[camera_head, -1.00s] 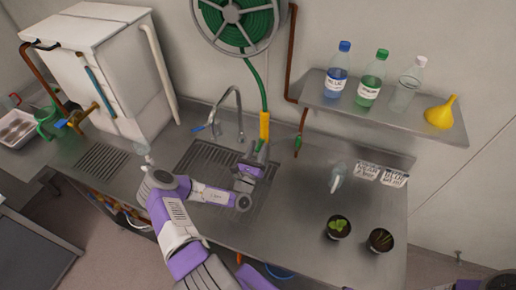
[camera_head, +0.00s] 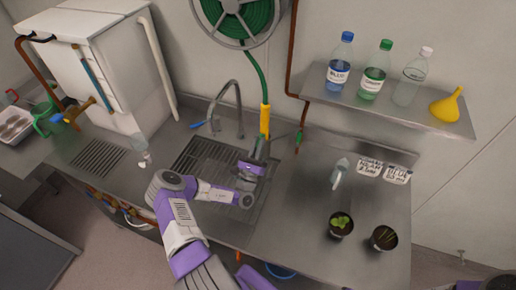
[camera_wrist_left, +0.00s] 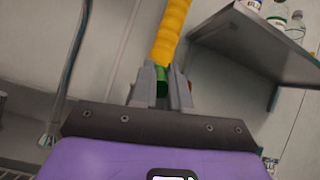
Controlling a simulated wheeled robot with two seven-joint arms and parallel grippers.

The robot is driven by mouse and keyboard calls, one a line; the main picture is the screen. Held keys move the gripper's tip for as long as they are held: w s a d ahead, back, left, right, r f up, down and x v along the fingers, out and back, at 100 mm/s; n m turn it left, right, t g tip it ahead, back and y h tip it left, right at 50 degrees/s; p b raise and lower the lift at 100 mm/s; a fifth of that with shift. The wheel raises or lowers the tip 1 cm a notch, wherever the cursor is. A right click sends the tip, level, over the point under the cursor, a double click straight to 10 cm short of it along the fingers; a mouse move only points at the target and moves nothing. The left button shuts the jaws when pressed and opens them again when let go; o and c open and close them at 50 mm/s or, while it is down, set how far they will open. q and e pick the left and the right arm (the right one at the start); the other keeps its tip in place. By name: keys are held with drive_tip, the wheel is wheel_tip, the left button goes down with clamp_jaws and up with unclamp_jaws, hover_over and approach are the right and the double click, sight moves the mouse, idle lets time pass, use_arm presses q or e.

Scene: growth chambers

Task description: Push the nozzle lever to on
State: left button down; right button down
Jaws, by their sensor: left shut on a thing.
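The yellow nozzle (camera_head: 264,121) hangs upright at the end of a green hose (camera_head: 255,77) above the sink. In the left wrist view the yellow nozzle (camera_wrist_left: 170,35) enters from the top, with a green part (camera_wrist_left: 162,88) at its lower end. My left gripper (camera_head: 262,146) is at the nozzle's lower end. In the left wrist view the fingers of my left gripper (camera_wrist_left: 161,82) are closed around the green part. I cannot make out a separate lever or its position. My right gripper is not in view.
A sink (camera_head: 213,155) with a tall faucet (camera_head: 238,105) lies beneath. A shelf (camera_head: 400,107) at right holds bottles and a yellow funnel (camera_head: 446,106). Potted plants (camera_head: 341,225) and a small spray bottle (camera_head: 339,172) stand on the counter. A brown pipe (camera_head: 290,55) runs close to the nozzle.

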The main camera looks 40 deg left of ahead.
use_arm(q)
drive_tip(key=shift+f+t+b, duration=0.25)
drive_tip(key=shift+t+b, duration=0.1)
drive_tip(key=shift+t, duration=0.05)
drive_tip(key=shift+w, duration=0.1)
drive_tip(key=c, duration=1.1)
unclamp_jaws()
drive_tip(key=b+v, duration=0.1)
drive_tip(key=v, duration=0.6)
drive_tip(key=shift+s, duration=0.2)
drive_tip(key=shift+d+f, duration=0.1)
drive_tip(key=shift+f, duration=0.1)
